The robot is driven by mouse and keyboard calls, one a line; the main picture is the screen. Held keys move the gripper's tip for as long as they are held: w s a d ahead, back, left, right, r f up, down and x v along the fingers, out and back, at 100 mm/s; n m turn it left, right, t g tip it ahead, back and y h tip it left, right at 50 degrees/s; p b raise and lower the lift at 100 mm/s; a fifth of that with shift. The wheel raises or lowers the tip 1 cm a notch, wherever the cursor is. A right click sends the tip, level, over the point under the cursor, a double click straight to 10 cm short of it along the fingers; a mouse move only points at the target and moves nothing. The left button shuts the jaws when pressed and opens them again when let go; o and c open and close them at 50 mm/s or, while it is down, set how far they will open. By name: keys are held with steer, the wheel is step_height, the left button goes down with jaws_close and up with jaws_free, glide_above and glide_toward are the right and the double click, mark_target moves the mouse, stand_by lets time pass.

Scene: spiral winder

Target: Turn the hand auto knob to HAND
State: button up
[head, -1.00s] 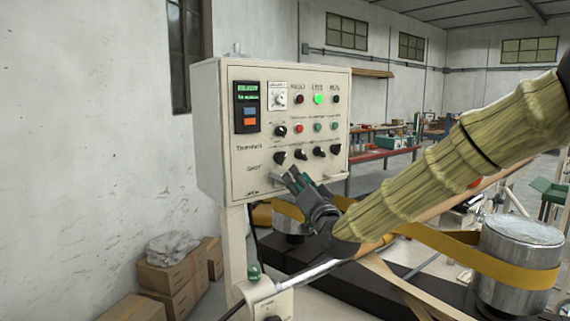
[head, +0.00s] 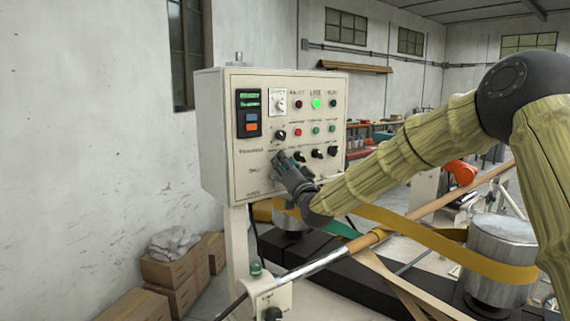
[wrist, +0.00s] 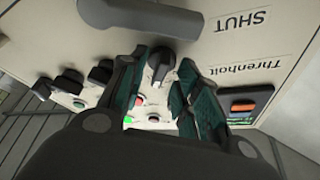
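The cream control panel (head: 240,165) stands left of centre in the head view. It bears several black rotary knobs, and I cannot read which is marked HAND. My gripper (head: 282,160) is at the panel's lower left, hiding the left end of the lower knob row. In the wrist view my gripper (wrist: 158,92) is open, with green-padded fingers apart. A black knob with a white pointer (wrist: 156,74) shows between the fingers. Whether they touch it I cannot tell. More black knobs (wrist: 102,72) lie to the left.
A large grey lever-like part (wrist: 140,16) sits near the SHUT label in the wrist view. A green lamp (head: 317,104) is lit on the panel. A yellow belt (head: 420,235) and metal drum (head: 500,245) lie right. Boxes (head: 170,270) stand on the floor at left.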

steer(key=shift+w+f, duration=0.25)
steer(key=shift+c, duration=0.8)
steer(key=shift+s+r, duration=0.25)
steer(key=shift+s, duration=0.05)
jaws_close()
steer(key=shift+f+n+b, duration=0.15)
steer(key=shift+n+b, duration=0.15)
steer(key=shift+b, duration=0.15)
steer(key=shift+w+d+n+g+y+b, duration=0.1)
steer(key=shift+n+g+y+b, duration=1.05)
steer(key=shift+n+b, duration=1.75)
steer(key=shift+w+d+n+g+y+b, duration=0.1)
steer(key=shift+n+g+y+b, duration=0.6)
steer(key=shift+n+y+b, duration=2.05)
steer(key=shift+d+n+g+y+b, duration=0.1)
steer(key=shift+n+g+b, duration=1.3)
steer(key=shift+n, duration=2.75)
steer(key=shift+t+b, duration=0.25)
steer(key=shift+b, duration=0.15)
